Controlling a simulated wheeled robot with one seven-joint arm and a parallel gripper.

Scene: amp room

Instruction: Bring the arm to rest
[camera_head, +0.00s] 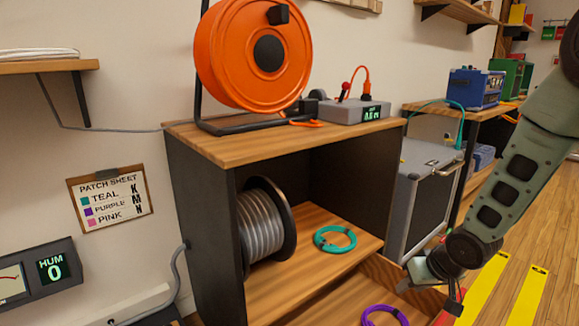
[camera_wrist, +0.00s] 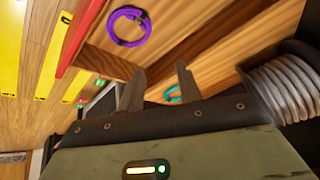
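My arm reaches in from the upper right in the head view, and its wrist end hangs low beside the right front of the wooden cabinet (camera_head: 205,195). My gripper (camera_wrist: 160,70) shows in the wrist view with its two fingers apart and nothing held between them. Behind the fingers are wooden boards and part of a teal cable coil (camera_wrist: 174,93). In the head view the fingertips are hard to make out. The teal coil (camera_head: 335,238) lies on the cabinet shelf. A purple coil (camera_head: 385,318) lies lower, in front of the shelf, and shows in the wrist view (camera_wrist: 129,26).
An orange cable reel (camera_head: 253,55) and a grey box (camera_head: 355,111) stand on the cabinet. A grey cable spool (camera_head: 262,225) stands inside it. A grey case (camera_head: 420,195) is to the right. Yellow floor strips (camera_head: 485,290) and open wooden floor lie at right.

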